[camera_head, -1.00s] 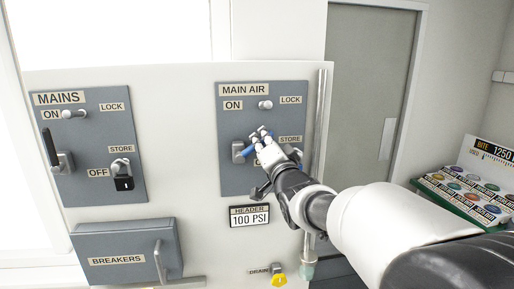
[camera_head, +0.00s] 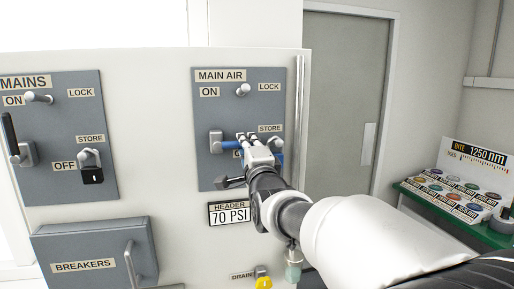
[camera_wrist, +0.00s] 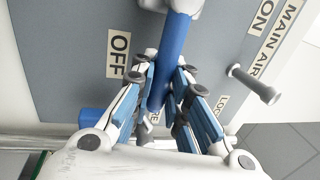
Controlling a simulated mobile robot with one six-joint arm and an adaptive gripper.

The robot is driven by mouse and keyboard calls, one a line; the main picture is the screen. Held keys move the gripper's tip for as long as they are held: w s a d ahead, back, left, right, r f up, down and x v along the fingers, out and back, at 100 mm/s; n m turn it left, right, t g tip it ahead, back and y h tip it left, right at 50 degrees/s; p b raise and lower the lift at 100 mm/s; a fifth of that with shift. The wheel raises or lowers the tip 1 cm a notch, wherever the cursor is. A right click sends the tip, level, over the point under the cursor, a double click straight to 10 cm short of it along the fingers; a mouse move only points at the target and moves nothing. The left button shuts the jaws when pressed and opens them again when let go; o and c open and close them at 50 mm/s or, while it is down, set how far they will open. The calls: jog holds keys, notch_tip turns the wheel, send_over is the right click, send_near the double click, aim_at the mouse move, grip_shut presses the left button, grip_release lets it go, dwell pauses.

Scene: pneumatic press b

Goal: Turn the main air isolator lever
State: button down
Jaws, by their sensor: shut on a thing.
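The main air isolator lever (camera_head: 230,146) has a blue handle on a grey pivot block, on the grey MAIN AIR panel (camera_head: 206,115). The handle lies about level, pointing right from the pivot. My gripper (camera_head: 250,139) is shut on the handle. In the wrist view the blue handle (camera_wrist: 175,35) runs between the fingers of my gripper (camera_wrist: 166,62), beside the OFF label (camera_wrist: 118,53). The hand hides the handle's far end and most of the OFF label in the head view.
A lock peg (camera_head: 243,90) sticks out above the lever. A blue item (camera_head: 278,149) shows under the STORE label, partly hidden. The header gauge (camera_head: 229,214) reads 70 PSI. The MAINS panel (camera_head: 60,180) with a black padlock (camera_head: 91,172) is at left.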

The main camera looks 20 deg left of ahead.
jog(key=shift+f, duration=0.25)
jog(key=c, duration=2)
grip_release()
jog(key=o, duration=0.4)
jog(key=shift+r, duration=0.15)
jog(key=shift+o, duration=0.2)
jog(key=shift+s, duration=0.15)
jog(key=v, duration=1.2)
